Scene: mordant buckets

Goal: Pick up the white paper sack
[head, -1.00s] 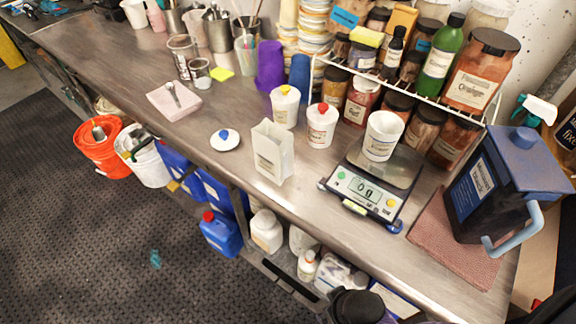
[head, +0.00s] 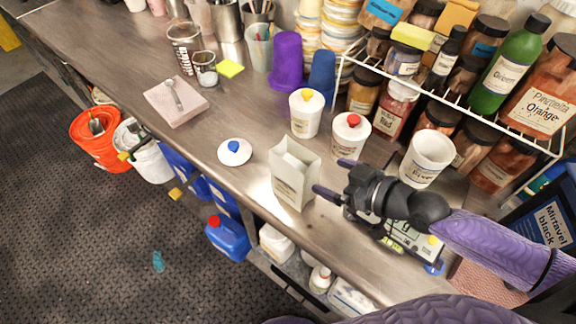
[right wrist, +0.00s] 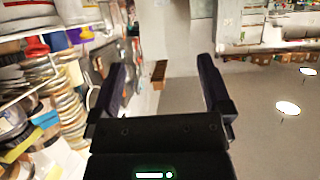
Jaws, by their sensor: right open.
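The white paper sack (head: 294,176) stands upright on the metal bench near its front edge, with its top open and a label on its front. My right gripper (head: 329,177) is just to the right of the sack, open, with its two fingers pointing left toward it. A small gap seems to show between the fingertips and the sack. In the right wrist view both dark fingers of my right gripper (right wrist: 162,88) are spread apart, and I cannot clearly make out the sack there. My left gripper is not in view.
A white lid with a blue knob (head: 234,151) lies left of the sack. White tubs with a yellow cap (head: 305,114) and a red cap (head: 350,136) stand behind it. A white cup (head: 427,158) stands behind my gripper, which partly hides the scale (head: 411,240).

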